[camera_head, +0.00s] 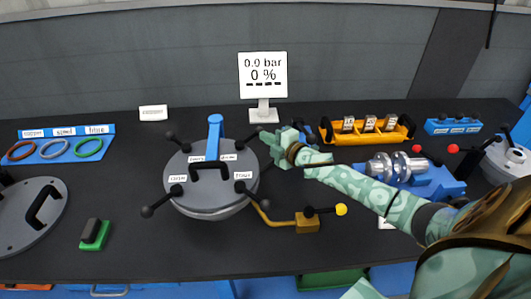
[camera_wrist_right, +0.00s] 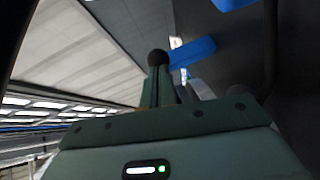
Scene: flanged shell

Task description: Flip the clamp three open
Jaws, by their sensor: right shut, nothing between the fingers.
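A grey round shell (camera_head: 212,205) with a lid and a black handle stands on the black bench. Several clamp levers with dark ball knobs stick out around its rim, each beside a small white label. The label (camera_head: 243,176) at the lower right, beside a lever with its knob (camera_head: 267,202), may read three; the print is too small to be sure. My right gripper (camera_head: 268,139) is shut and empty beside the upper-right knob (camera_head: 251,136). In the right wrist view, a dark ball knob (camera_wrist_right: 158,58) shows at the fingertips; contact is unclear. My left gripper is out of view.
A blue arm (camera_head: 214,128) rises behind the lid. A brass valve (camera_head: 307,222) with a yellow knob sits at the front right. A display (camera_head: 263,75) reads 0.0 bar. Blue fixtures (camera_head: 420,180) and an orange rack (camera_head: 367,129) lie right. The bench front is mostly clear.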

